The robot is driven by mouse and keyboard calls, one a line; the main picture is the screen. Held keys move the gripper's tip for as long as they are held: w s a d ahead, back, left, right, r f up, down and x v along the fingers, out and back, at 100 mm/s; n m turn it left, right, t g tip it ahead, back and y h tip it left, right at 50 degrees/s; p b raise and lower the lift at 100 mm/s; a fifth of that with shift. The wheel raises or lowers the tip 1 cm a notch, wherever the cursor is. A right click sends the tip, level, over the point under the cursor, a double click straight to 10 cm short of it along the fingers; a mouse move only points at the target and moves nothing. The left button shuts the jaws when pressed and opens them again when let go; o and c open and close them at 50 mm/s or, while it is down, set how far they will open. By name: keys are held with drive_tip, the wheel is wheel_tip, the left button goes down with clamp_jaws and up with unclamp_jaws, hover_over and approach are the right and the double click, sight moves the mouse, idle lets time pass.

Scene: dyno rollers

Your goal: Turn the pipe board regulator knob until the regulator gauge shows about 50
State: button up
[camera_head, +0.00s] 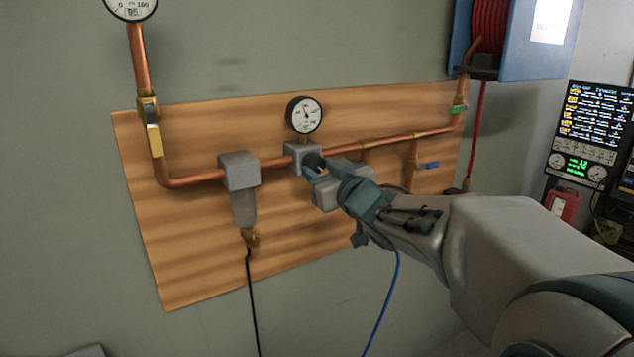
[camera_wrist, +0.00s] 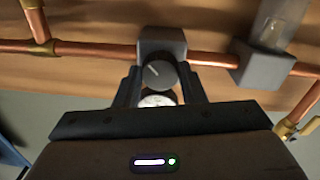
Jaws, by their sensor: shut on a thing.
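The regulator is a grey block on the copper pipe of the wooden pipe board (camera_head: 195,270). Its dark round knob (camera_wrist: 158,74) has a light pointer line, seen in the wrist view. In the head view the knob (camera_head: 313,161) is partly covered by my gripper (camera_head: 312,172). My gripper's two dark fingers (camera_wrist: 158,85) stand on both sides of the knob and are shut on it. The regulator gauge (camera_head: 304,115) sits above the block. Its needle points up and slightly left, near mid-scale, but the numbers are too small to read. The gauge (camera_wrist: 157,100) is partly hidden in the wrist view.
A grey filter (camera_head: 240,185) hangs left of the regulator. A blue hose reel (camera_head: 528,40) is at top right, a screen (camera_head: 593,125) at far right.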

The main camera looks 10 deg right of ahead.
drive_tip(key=n+b, duration=0.3)
drive_tip(key=n, duration=0.1)
drive_tip(key=shift+f+n, duration=0.1)
drive_tip(key=shift+n, duration=0.3)
idle(0.4)
drive_tip(key=o, duration=1)
drive_tip(key=p+v, duration=0.4)
drive_tip(key=v, duration=1)
drive_tip(key=shift+w+f, duration=0.1)
idle(0.5)
